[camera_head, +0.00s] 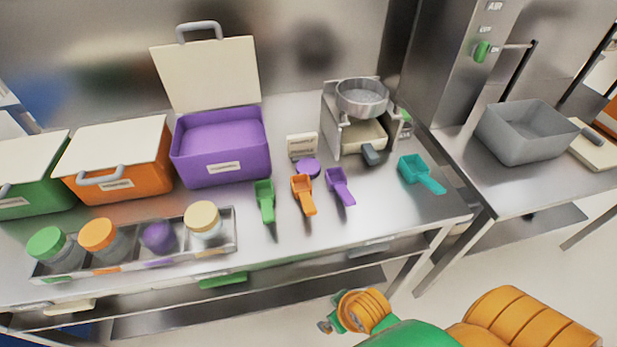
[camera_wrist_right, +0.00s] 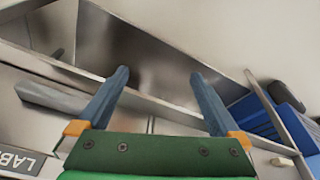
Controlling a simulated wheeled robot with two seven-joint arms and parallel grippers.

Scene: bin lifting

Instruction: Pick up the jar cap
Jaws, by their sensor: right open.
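A flat round purple jar cap (camera_head: 308,168) lies on the steel table, in front of a small white label card (camera_head: 302,146) and behind the orange and purple scoops. A jar with purple contents (camera_head: 158,236) stands in the metal tray and looks uncapped. My right gripper is open and empty in the right wrist view (camera_wrist_right: 158,78), its two blue-grey fingers apart. In the head view my right arm is low, in front of the table, away from the cap. The cap is not visible in the right wrist view. My left gripper is not in view.
Green (camera_head: 265,200), orange (camera_head: 303,194) and purple (camera_head: 340,186) scoops lie close to the cap; a teal scoop (camera_head: 420,173) lies further right. The purple bin (camera_head: 222,165) with raised lid is left, a metal sieve stand (camera_head: 331,118) right. Bare table lies at front right.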

